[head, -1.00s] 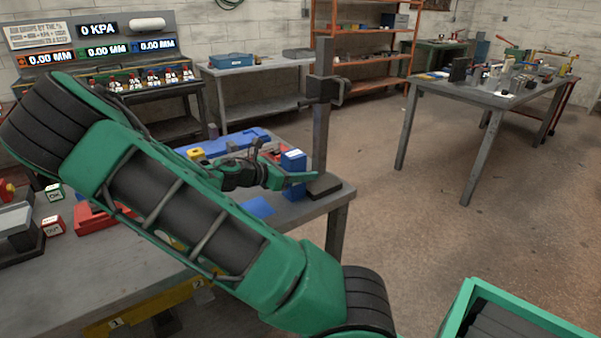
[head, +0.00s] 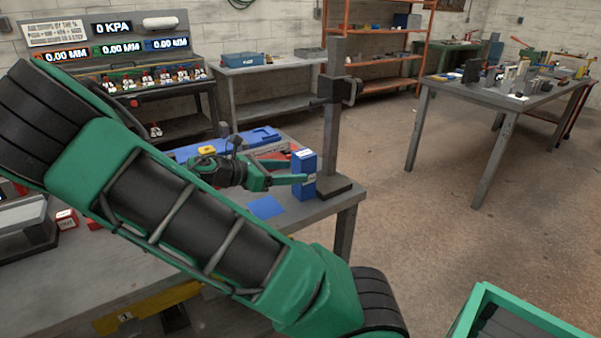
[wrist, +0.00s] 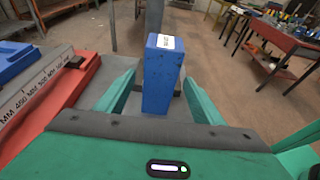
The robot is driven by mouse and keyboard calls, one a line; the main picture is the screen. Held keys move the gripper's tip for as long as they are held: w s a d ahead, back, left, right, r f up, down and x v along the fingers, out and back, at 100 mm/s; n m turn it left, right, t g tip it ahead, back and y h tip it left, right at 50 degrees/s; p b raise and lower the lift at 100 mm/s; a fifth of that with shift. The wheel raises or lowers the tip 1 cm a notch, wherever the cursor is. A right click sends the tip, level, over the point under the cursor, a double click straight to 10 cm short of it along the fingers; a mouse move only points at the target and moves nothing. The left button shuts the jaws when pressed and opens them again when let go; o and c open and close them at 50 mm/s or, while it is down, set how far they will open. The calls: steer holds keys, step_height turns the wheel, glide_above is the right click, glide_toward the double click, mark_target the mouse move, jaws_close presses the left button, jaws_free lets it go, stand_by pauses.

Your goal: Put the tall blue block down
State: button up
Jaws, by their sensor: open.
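The tall blue block (head: 303,174) stands upright on the bench (head: 318,208) in the head view, beside the base of a dark upright post. In the wrist view the block (wrist: 161,80) has a white label on top. My gripper (head: 300,171) is open. Its green fingers (wrist: 160,92) lie to either side of the block, with a visible gap at least on the left. Part of the block's lower end is hard to make out in the wrist view.
The dark post (head: 333,120) on its base stands right behind the block. A flat blue patch (head: 265,207) lies on the bench in front. A red piece (wrist: 60,90) and a ruler-marked grey strip (wrist: 35,85) lie left of my gripper. The bench's right edge is close.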

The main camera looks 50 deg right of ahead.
mark_target(296, 172)
steer(key=shift+v, duration=1.55)
